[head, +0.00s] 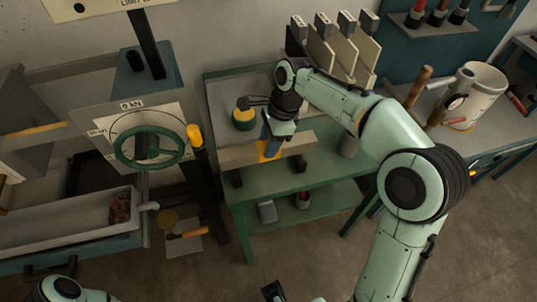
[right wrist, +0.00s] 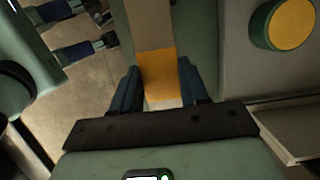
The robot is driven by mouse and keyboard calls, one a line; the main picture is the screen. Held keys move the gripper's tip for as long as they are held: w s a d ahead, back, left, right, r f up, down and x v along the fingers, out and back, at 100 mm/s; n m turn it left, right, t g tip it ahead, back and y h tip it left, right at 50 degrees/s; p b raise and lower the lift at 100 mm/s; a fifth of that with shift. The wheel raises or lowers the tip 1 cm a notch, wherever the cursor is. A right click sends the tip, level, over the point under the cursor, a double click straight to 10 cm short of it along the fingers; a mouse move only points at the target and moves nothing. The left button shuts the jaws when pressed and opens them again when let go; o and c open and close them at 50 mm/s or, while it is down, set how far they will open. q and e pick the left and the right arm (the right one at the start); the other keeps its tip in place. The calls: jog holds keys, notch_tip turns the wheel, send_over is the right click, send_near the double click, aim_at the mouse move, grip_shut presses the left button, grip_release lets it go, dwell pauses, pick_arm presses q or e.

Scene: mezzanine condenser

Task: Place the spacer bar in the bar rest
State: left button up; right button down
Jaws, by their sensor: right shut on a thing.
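The spacer bar (head: 226,157) is a long beige bar with a yellow band (right wrist: 157,70) at its middle. My right gripper (head: 270,143) is shut on it at the band; in the right wrist view the bar passes between both fingers. The bar is roughly level over the green table. Two dark blocks, which look like the bar rest (head: 237,178), stand under it, one near each end. I cannot tell whether the bar touches them. My left gripper (right wrist: 106,27) is at the upper left of the right wrist view, its fingers apart and empty.
A green and yellow round pot (head: 245,118) stands behind the bar on the green table (head: 345,168). Upright beige plates (head: 340,52) stand at the back. A press with a green handwheel (head: 150,148) is at left.

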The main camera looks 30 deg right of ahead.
jog(key=shift+f+b, duration=0.45)
jog(key=shift+f, duration=2)
jog(key=shift+f, duration=0.15)
jog(key=c, duration=0.6)
grip_release()
jog(key=shift+o, duration=0.2)
jog(key=p+v, duration=0.2)
jog(key=v, duration=1)
jog(key=shift+a+p, duration=0.1)
jog(key=shift+p, duration=0.2)
